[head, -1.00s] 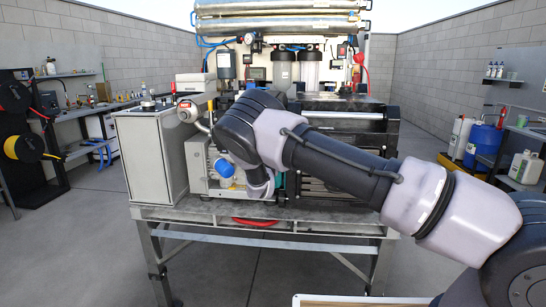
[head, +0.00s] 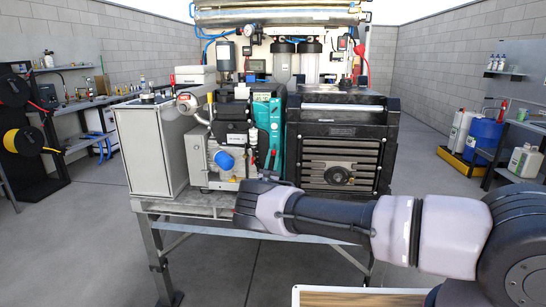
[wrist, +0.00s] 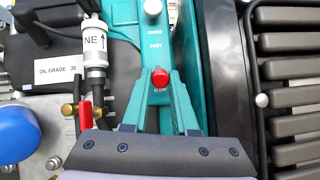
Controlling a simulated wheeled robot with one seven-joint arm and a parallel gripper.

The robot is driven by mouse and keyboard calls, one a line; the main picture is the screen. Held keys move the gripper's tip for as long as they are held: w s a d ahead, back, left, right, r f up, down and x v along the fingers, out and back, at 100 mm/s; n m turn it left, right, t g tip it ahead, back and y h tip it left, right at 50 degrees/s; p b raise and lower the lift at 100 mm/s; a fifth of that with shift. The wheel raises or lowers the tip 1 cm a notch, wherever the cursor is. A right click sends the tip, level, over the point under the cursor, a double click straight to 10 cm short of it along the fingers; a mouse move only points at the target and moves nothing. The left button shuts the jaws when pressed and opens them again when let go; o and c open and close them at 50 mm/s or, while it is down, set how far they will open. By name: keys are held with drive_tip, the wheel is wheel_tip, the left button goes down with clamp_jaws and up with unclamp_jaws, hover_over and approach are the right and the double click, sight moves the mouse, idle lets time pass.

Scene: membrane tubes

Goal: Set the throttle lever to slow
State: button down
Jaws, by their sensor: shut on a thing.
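The throttle lever's red knob (wrist: 160,77) shows in the wrist view on a teal panel (wrist: 120,15), directly above the SLOW label and below the FAST label. My gripper (wrist: 160,84) has its teal fingers closed on either side of this knob. The lever's stem is hidden. In the head view the teal panel (head: 277,112) stands between the engine and the black unit. My arm comes in from the lower right and ends low in front of it; the fingers cannot be made out there.
Left are a red valve handle (wrist: 86,115), a white filter (wrist: 95,50) and a blue cap (wrist: 15,132). Right is the black unit (head: 342,140) with its slatted grille. The floor around the stand is clear.

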idle(0.3)
drive_tip(key=c, duration=0.7)
unclamp_jaws()
drive_tip(key=v, duration=1.1)
drive_tip(key=shift+w, duration=0.15)
drive_tip(key=shift+f, duration=0.1)
